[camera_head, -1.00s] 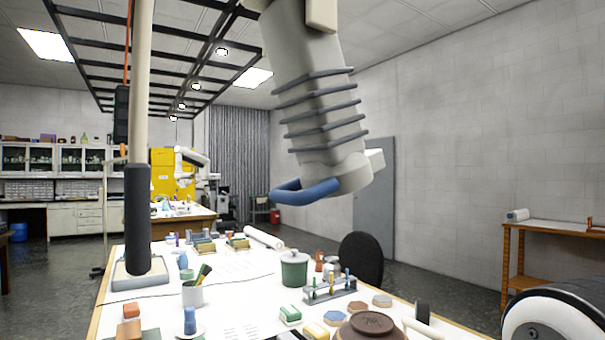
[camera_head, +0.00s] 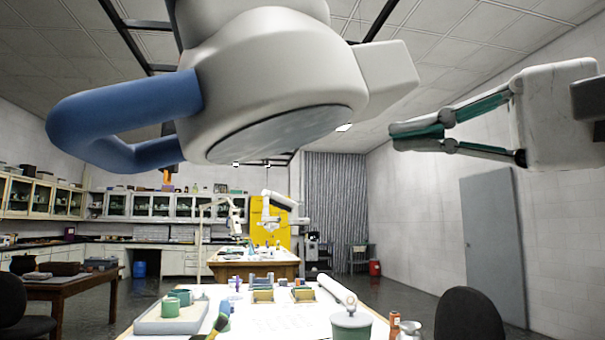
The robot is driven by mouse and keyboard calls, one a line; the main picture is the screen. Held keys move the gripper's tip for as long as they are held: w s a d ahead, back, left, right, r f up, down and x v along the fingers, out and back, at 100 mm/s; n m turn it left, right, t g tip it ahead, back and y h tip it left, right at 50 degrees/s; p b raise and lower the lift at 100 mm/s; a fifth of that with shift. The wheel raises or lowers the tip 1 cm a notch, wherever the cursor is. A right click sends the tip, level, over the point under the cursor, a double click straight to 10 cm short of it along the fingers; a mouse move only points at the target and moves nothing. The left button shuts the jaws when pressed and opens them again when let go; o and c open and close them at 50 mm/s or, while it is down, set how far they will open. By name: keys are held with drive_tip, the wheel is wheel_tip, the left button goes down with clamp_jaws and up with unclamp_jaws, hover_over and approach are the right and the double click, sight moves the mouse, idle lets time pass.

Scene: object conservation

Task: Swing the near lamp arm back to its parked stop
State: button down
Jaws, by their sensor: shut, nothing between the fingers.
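The near lamp's white head (camera_head: 285,80) hangs large and close at the upper middle, its dark glass face (camera_head: 275,135) turned downward. A thick blue loop handle (camera_head: 120,115) sticks out from its left side. The lamp arm above the head is mostly cut off by the top edge. My gripper (camera_head: 398,137), with teal and grey fingers, reaches in from the right and points left toward the lamp head. Its fingers are together and empty. A gap shows between the fingertips and the head in the picture; the depth between them cannot be told. The parked stop cannot be made out.
Below is a white-topped table with a grey tray (camera_head: 170,318), a lidded green pot (camera_head: 350,325), a white roll (camera_head: 337,290) and brushes. Black chairs stand left and right (camera_head: 468,316). A dark ceiling frame passes above. The space right of the lamp, before the grey door (camera_head: 493,245), looks open.

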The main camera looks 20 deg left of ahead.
drive_tip(key=shift+y, duration=0.3)
drive_tip(key=shift+s+a+r+p, duration=0.15)
drive_tip(key=shift+a, duration=1.4)
drive_tip(key=shift+s+a+r+p, duration=0.1)
drive_tip(key=shift+s+a+p, duration=0.1)
drive_tip(key=shift+a, duration=1.3)
drive_tip(key=shift+s+a+r+p, duration=0.1)
drive_tip(key=shift+a+r+p, duration=0.05)
drive_tip(key=shift+a, duration=1.4)
